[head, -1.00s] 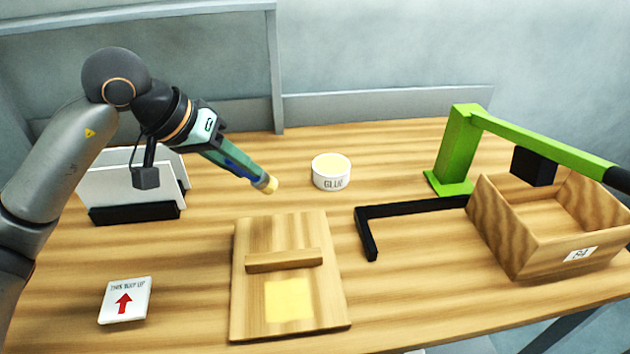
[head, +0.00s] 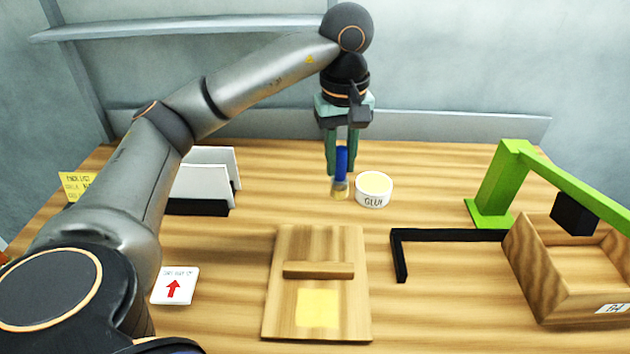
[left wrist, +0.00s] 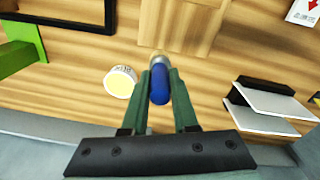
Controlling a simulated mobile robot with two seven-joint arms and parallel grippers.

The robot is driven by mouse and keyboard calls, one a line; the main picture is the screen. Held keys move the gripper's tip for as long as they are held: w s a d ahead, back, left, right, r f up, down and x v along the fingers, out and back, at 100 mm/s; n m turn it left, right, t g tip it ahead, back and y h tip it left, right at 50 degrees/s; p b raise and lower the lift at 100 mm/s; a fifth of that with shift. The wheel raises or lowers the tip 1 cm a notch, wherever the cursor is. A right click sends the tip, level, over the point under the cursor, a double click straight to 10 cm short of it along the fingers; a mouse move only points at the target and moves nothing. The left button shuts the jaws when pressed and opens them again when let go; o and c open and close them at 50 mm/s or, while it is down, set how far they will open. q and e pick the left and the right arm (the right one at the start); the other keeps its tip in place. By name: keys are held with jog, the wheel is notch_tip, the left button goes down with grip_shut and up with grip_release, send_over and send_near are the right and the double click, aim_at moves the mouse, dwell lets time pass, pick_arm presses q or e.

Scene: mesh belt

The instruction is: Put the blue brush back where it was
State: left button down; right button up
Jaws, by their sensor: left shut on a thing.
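The blue brush (head: 341,162) is upright between the fingers of my left gripper (head: 342,158), with its pale bristle end pointing down. My left gripper is shut on it, just left of the white glue pot (head: 374,190). In the left wrist view the blue handle (left wrist: 160,84) shows between the green fingers (left wrist: 161,80), and the glue pot (left wrist: 120,82) stands beside it. I cannot tell whether the bristles touch the table. My right gripper is not in view.
A wooden board (head: 317,270) with a crossbar and yellow patch lies in front. A black angle bar (head: 400,256), a green stand (head: 494,190) and a wooden box (head: 540,270) are at right. A card holder (head: 200,207) and red-arrow card (head: 175,287) are at left.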

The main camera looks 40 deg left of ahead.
pick_arm(q)
jog(key=shift+n+g, duration=0.3)
jog(key=shift+n, duration=0.4)
jog(key=shift+w+a+f, duration=1.2)
jog(key=shift+a+f, duration=0.9)
jog(key=shift+a, duration=0.05)
jog(key=shift+w+a+f, duration=1.15)
jog(key=shift+a+f, duration=0.9)
jog(key=shift+a, duration=0.05)
jog(key=shift+w+a+f, duration=1.2)
jog(key=shift+a+f, duration=0.9)
jog(key=shift+a, duration=0.05)
jog(key=c, duration=0.7)
grip_release()
jog(key=shift+f, duration=0.15)
notch_tip(320, 180, up, 12)
jog(key=shift+r, duration=0.2)
